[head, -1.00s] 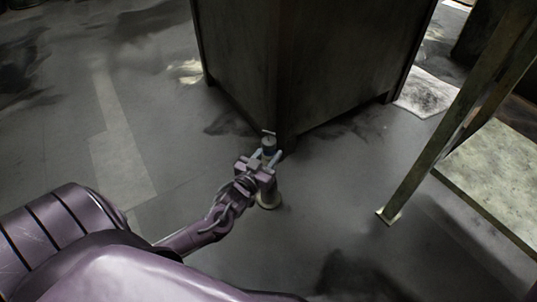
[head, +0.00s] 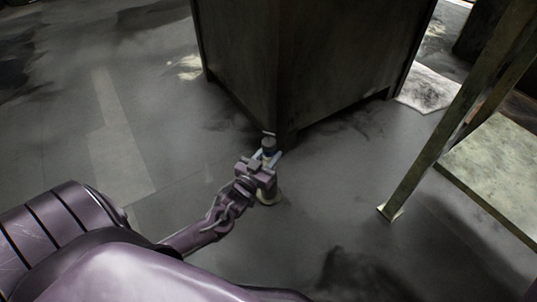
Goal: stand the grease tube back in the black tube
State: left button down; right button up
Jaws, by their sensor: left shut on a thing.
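The grease tube (head: 268,146) appears as a small upright thing with a dark top and a thin pale bar above it, close to the cabinet's near corner. My left gripper (head: 267,159) is shut on it just below the dark top. I cannot make out the black tube for certain. My right gripper is not in view.
A tall dark cabinet (head: 285,65) stands right behind the gripper. A metal frame with a slanted leg (head: 425,150) and a low pale shelf (head: 497,168) are at the right. The grey floor (head: 190,150) to the left is open.

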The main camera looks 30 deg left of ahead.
pick_arm(q)
jog(key=shift+f+b, duration=1.3)
jog(key=shift+f, duration=0.7)
jog(key=c, duration=1)
grip_release()
jog(key=shift+c, duration=0.2)
jog(key=shift+o, duration=0.9)
jog(key=shift+f, duration=0.1)
jog(key=shift+f, duration=0.1)
